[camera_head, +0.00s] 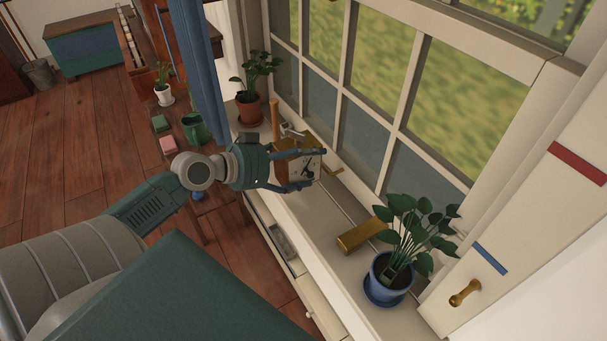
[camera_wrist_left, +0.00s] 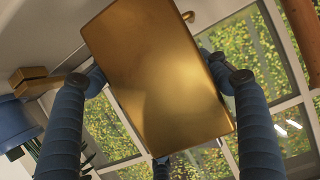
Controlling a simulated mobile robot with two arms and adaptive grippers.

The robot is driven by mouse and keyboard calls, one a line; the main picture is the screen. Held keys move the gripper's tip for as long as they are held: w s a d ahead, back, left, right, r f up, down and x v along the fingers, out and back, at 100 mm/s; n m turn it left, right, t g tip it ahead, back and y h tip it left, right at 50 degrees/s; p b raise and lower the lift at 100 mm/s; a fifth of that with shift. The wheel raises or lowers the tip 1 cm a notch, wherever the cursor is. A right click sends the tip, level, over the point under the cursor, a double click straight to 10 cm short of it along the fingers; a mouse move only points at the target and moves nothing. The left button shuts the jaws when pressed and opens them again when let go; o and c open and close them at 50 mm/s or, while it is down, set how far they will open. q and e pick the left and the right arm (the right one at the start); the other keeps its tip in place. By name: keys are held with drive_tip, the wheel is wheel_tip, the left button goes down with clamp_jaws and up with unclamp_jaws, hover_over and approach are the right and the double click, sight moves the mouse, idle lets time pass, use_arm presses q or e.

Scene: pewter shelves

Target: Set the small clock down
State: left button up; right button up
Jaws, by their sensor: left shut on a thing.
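The small clock (camera_head: 305,165) has a brass-coloured body and a pale face with dark hands. My left gripper (camera_head: 317,168) is shut on it, one finger on each side, over the window sill (camera_head: 325,222). In the left wrist view the clock's plain golden side (camera_wrist_left: 158,75) fills the middle between my blue fingers (camera_wrist_left: 160,110). The clock looks tilted there. I cannot tell whether its underside touches the sill. My right gripper is in neither view.
A brass block (camera_head: 361,236) and a plant in a blue pot (camera_head: 388,278) stand on the sill to the right. A plant in a terracotta pot (camera_head: 249,110) and an upright orange-brown rod (camera_head: 275,118) are behind the clock. Sill between clock and block looks clear.

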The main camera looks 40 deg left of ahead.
sight(303, 176)
use_arm(q)
wheel_tip(303, 176, down, 3)
drive_tip(key=shift+f, duration=0.2)
drive_tip(key=shift+w+f, duration=0.1)
drive_tip(key=shift+f, duration=0.5)
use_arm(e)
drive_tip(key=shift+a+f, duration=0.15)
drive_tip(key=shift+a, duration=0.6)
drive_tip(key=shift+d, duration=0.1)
use_arm(q)
drive_tip(key=shift+f+b, duration=0.1)
drive_tip(key=shift+b, duration=0.25)
drive_tip(key=o, duration=2)
drive_tip(key=shift+f, duration=0.15)
drive_tip(key=shift+c, duration=0.2)
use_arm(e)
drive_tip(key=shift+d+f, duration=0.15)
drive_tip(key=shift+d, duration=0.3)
